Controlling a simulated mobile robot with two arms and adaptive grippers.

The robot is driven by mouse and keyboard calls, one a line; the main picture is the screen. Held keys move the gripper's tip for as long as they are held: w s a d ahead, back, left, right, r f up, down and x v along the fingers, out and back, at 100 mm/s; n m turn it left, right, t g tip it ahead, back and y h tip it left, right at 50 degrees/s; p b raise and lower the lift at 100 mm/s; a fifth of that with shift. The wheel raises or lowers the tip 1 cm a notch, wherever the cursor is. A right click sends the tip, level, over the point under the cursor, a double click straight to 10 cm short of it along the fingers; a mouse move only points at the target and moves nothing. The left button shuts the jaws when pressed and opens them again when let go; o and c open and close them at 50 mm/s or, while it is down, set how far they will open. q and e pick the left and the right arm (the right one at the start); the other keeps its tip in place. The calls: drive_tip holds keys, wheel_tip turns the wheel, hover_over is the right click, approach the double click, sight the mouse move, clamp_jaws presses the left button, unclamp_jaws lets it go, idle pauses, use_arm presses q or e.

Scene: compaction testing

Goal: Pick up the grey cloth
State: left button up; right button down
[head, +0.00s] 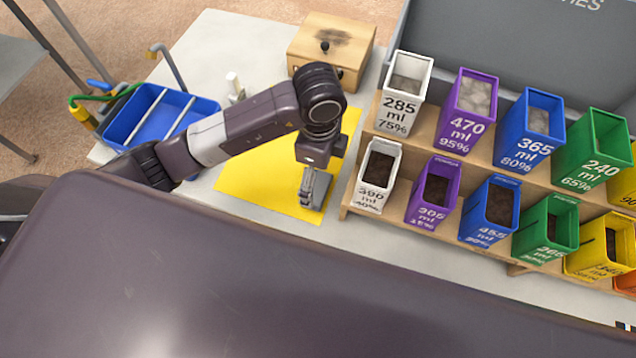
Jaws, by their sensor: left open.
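My left gripper (312,192) points down over the yellow sheet (250,185) on the table, close to the sheet's right edge. Its fingers look small and grey from here, and the gap between them is hard to make out. I cannot make out a grey cloth apart from the grey of the fingers. The gripper and my arm hide part of the yellow sheet. My right gripper is not in view.
A wooden two-tier rack (353,198) with several labelled, coloured containers stands just right of the gripper. A wooden drawer box (350,42) stands behind. A blue sink tray (200,108) is at the left. My dark body covers the foreground.

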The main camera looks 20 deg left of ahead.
use_arm(q)
drive_tip(key=f, duration=0.1)
drive_tip(key=f+p, duration=0.1)
drive_tip(key=f, duration=0.1)
drive_tip(key=shift+s+d+f, duration=0.1)
drive_tip(key=shift+s+f, duration=0.15)
drive_tip(key=shift+f, duration=0.15)
drive_tip(key=shift+w+f, duration=0.1)
drive_tip(key=shift+f, duration=0.5)
drive_tip(key=c, duration=1.1)
drive_tip(key=shift+c, duration=0.3)
wheel_tip(320, 180, up, 8)
drive_tip(key=shift+w+r+b, duration=0.1)
drive_tip(key=shift+r+b, duration=0.1)
drive_tip(key=shift+b, duration=0.35)
wheel_tip(320, 180, up, 11)
drive_tip(key=p, duration=0.2)
hover_over(319, 188)
drive_tip(key=shift+r, duration=0.3)
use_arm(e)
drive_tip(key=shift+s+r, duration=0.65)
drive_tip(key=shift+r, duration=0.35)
